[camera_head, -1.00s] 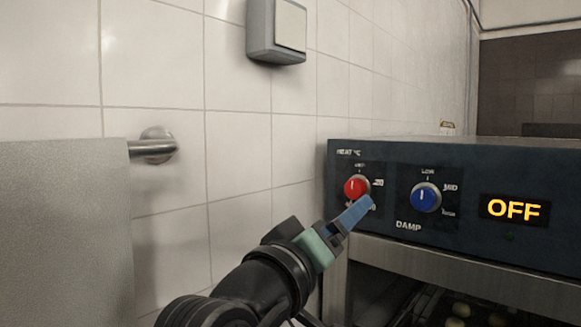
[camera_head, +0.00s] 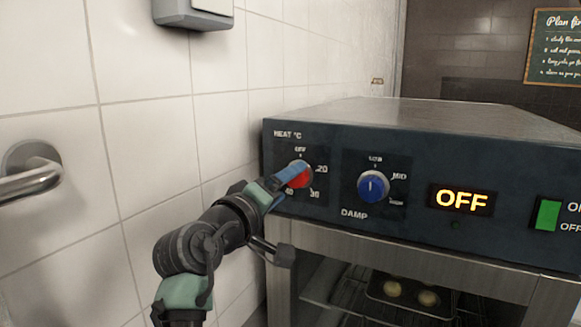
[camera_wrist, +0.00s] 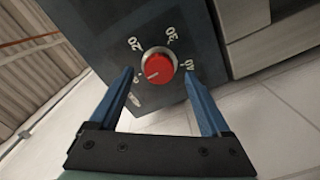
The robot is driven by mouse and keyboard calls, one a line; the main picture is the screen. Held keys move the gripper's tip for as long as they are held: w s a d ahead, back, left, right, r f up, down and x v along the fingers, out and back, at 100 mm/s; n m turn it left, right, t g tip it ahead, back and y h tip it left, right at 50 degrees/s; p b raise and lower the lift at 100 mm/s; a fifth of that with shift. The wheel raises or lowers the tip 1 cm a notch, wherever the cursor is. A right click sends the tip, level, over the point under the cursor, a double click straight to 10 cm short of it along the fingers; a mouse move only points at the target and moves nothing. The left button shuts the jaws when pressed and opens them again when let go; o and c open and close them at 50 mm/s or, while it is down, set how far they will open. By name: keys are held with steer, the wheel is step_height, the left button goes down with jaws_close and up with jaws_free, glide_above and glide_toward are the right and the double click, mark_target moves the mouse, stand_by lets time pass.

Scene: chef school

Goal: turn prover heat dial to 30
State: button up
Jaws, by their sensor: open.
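The red heat dial (camera_head: 299,176) is on the left of the prover's (camera_head: 420,150) dark front panel, ringed by OFF, 20, 30 and 40. In the wrist view the dial (camera_wrist: 160,63) has a white mark pointing lower left, toward OFF. My gripper (camera_head: 298,170) is at the dial and partly covers it in the head view. In the wrist view my gripper (camera_wrist: 158,71) is open, with one blue finger on each side of the dial. I cannot tell whether the fingers touch it.
The blue damp dial (camera_head: 373,186) is to the right, then an orange OFF display (camera_head: 461,200) and a green switch (camera_head: 547,214). A tiled wall (camera_head: 140,150) stands close on the left, with a metal rail (camera_head: 30,180). A tray with dough is inside the prover below.

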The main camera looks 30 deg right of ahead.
steer(key=shift+p+x, duration=0.3)
steer(key=shift+x, duration=1)
steer(key=shift+c, duration=0.2)
steer(key=shift+a, duration=0.1)
jaws_close()
